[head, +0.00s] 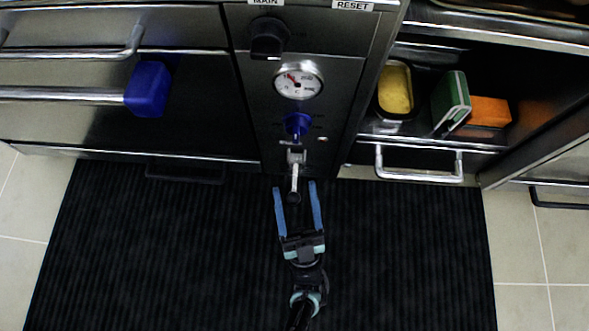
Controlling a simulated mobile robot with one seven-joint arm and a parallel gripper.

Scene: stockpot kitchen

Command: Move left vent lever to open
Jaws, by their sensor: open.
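A short metal lever with a dark ball end (294,184) sticks out from the bottom of the narrow control panel (345,60). It is the only such lever in view; its label is too small to read, so I cannot tell which vent position it is in. My gripper (296,188) is open, its two blue fingers pointing up the picture toward the panel. In the picture the lever's dark end lies between the fingertips, with gaps on both sides. I cannot tell the depth between them. Nothing is held.
Above the lever are a blue knob (298,123), a round gauge (298,80) and a black knob (268,38). Left is a drawer handle with a blue block (148,88). Right, an open shelf holds a yellow-filled tin (396,90), a green box (452,101) and an orange box (487,113).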

